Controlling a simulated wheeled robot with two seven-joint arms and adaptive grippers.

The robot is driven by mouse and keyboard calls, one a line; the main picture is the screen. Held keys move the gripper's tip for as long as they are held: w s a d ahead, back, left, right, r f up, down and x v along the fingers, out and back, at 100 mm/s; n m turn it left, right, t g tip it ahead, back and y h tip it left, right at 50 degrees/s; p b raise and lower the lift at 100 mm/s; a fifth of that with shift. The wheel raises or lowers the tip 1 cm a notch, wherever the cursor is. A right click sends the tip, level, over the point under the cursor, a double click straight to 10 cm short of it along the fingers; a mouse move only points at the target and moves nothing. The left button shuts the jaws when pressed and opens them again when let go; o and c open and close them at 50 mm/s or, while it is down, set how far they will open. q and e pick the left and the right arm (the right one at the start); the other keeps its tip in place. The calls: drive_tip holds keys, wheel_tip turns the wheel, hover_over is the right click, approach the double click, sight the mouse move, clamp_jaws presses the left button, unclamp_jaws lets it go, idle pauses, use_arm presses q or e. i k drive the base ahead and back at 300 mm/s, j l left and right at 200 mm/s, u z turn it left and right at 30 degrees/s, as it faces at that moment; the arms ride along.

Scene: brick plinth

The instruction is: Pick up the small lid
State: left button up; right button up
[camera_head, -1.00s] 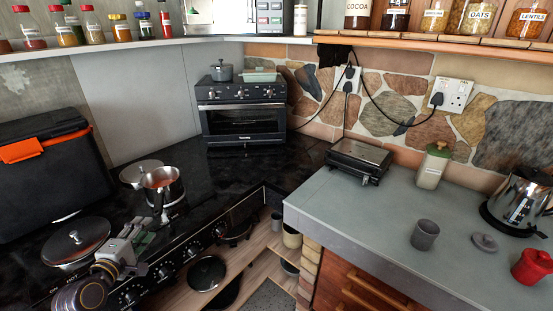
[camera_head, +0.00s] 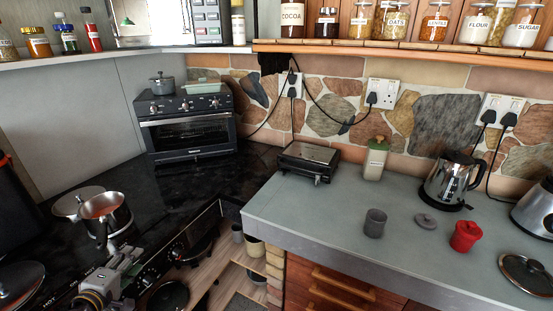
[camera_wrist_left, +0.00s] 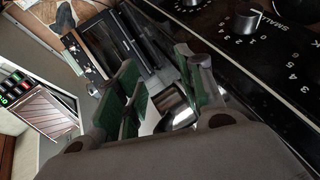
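In the head view a small round grey lid (camera_head: 426,220) with a knob lies flat on the grey worktop (camera_head: 330,222). It sits between a grey cup (camera_head: 375,223) and a red lidded pot (camera_head: 466,236). My left gripper (camera_head: 127,258) is low at the left, over the front of the black stove and far from the lid. In the left wrist view its green-padded fingers (camera_wrist_left: 160,80) are apart, with nothing visibly held between them. The lid cannot be made out in the wrist view. My right gripper does not show.
A silver saucepan (camera_head: 106,213) is on the stove close to my left gripper. A small grill (camera_head: 308,160) and a jar (camera_head: 375,159) stand at the back. The worktop's front left is clear.

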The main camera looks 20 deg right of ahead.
sight(531, 275)
drive_tip(key=z, duration=2.65)
